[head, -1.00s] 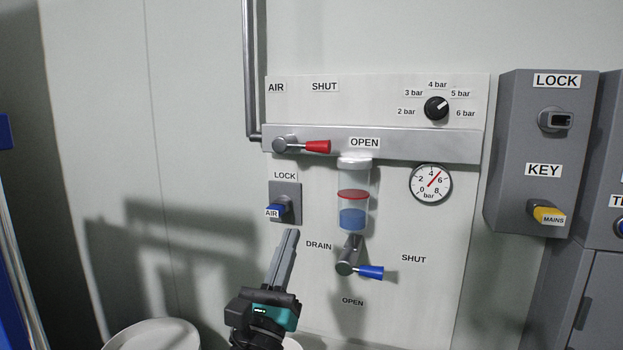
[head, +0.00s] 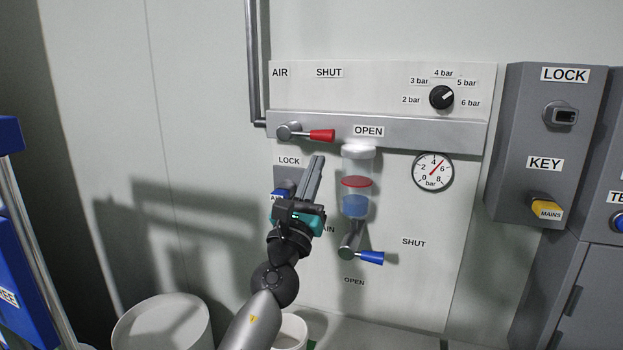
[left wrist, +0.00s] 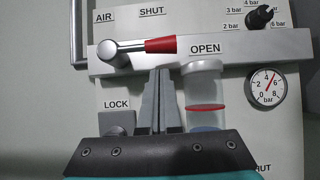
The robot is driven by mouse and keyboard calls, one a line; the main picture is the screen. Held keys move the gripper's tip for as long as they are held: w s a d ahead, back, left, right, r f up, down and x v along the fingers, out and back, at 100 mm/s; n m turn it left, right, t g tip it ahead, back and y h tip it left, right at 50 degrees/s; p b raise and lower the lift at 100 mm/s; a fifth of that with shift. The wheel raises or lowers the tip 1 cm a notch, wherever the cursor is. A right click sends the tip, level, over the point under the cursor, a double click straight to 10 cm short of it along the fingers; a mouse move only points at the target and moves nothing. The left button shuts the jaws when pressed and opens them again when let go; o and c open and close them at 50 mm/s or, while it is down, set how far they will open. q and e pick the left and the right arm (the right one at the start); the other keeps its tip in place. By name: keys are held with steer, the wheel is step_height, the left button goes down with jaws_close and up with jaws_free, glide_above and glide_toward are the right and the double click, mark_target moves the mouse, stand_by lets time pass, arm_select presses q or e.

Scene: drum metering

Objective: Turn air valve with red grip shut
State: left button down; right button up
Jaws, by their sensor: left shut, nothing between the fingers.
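The air valve with the red grip (head: 321,135) sits on the grey rail at the panel's upper left. Its lever lies level, pointing right toward the OPEN label (head: 368,131); the SHUT label (head: 329,72) is above it. The red grip also shows in the left wrist view (left wrist: 160,45). My left gripper (head: 317,160) is shut and empty, its fingertips just below the red grip and apart from it in the head view. In the left wrist view the fingertips (left wrist: 160,72) lie below the grip. My right gripper is not in view.
A clear filter bowl (head: 357,190) hangs right of my fingers, with a blue-gripped drain valve (head: 369,257) below. The blue AIR key (head: 283,191) is partly behind my gripper. A pressure gauge (head: 433,172) reads about 5 bar. Grey boxes (head: 550,140) stand at right.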

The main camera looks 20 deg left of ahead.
arm_select(q)
steer(key=shift+w+r+p, duration=0.15)
steer(key=shift+r+p, duration=0.3)
steer(key=shift+r, duration=0.4)
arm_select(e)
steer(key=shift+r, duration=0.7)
